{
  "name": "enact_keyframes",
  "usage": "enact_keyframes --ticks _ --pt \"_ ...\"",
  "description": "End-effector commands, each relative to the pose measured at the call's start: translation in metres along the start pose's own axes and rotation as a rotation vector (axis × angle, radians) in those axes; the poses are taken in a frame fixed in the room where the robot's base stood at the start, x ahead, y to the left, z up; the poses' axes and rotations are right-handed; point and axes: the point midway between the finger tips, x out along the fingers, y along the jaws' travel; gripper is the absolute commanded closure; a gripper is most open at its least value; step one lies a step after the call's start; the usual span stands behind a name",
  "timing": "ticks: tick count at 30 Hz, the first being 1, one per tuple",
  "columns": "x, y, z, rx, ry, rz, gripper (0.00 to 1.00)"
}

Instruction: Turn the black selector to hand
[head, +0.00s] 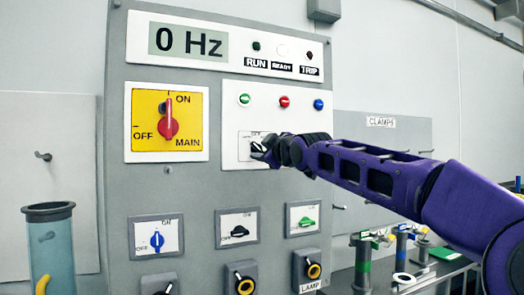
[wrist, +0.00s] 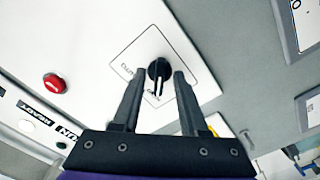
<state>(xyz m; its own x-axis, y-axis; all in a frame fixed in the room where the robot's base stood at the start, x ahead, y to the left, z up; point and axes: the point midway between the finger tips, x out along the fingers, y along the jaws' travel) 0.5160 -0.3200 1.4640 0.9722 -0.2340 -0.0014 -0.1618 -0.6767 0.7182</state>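A black selector (wrist: 159,69) with a white pointer line sits on a white plate (wrist: 150,45). In the wrist view its pointer aims down the picture, towards my gripper's base. Small lettering beside it is partly hidden and too small to read surely. My gripper (wrist: 158,77) is open, with one finger on each side of the selector and a visible gap to it on both sides. In the head view my gripper (head: 264,149) is at the white panel below the coloured buttons and hides most of this selector.
Close by are a green button (head: 245,99), a red button (head: 284,102) and a blue button (head: 319,104). A red main switch (head: 168,122) is to the left. Below are blue (head: 157,241), black (head: 239,231) and green (head: 306,221) knobs. The display (head: 188,41) reads 0 Hz.

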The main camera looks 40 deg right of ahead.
Motion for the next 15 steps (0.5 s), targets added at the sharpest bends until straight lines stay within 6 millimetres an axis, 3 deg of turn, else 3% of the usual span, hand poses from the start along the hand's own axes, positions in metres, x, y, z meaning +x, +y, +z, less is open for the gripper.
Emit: enact_keyframes --ticks 10,15 --pt "-0.002 0.001 0.0 0.001 0.0 0.001 0.55" --pt "-0.014 0.001 0.002 0.002 -0.001 0.002 0.55"
